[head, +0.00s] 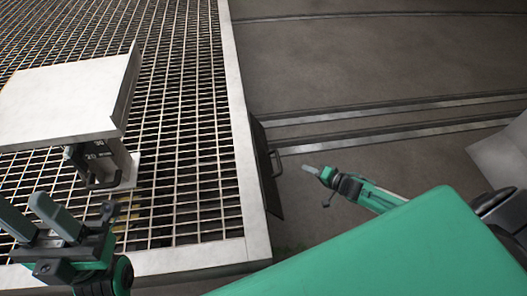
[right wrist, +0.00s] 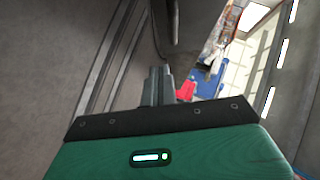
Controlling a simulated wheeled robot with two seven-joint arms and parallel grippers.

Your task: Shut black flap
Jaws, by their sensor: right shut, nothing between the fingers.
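The black flap (head: 266,185) is a narrow dark panel at the right edge of the grated platform in the head view. A small handle (head: 277,163) sticks out from its right side. My right gripper (head: 306,168) is shut and empty, just right of the handle with a small gap. In the right wrist view its fingers (right wrist: 157,72) lie together, and a dark panel edge stands beyond them; I cannot tell for certain that it is the flap. My left gripper (head: 22,203) is open and empty over the grating at the lower left.
The platform's pale metal rim (head: 243,150) runs beside the flap. A white-topped housing (head: 65,95) stands on the grating, with a dark numbered unit (head: 92,160) and handle beneath. Rails (head: 400,112) cross the floor at right. The floor around the right gripper looks clear.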

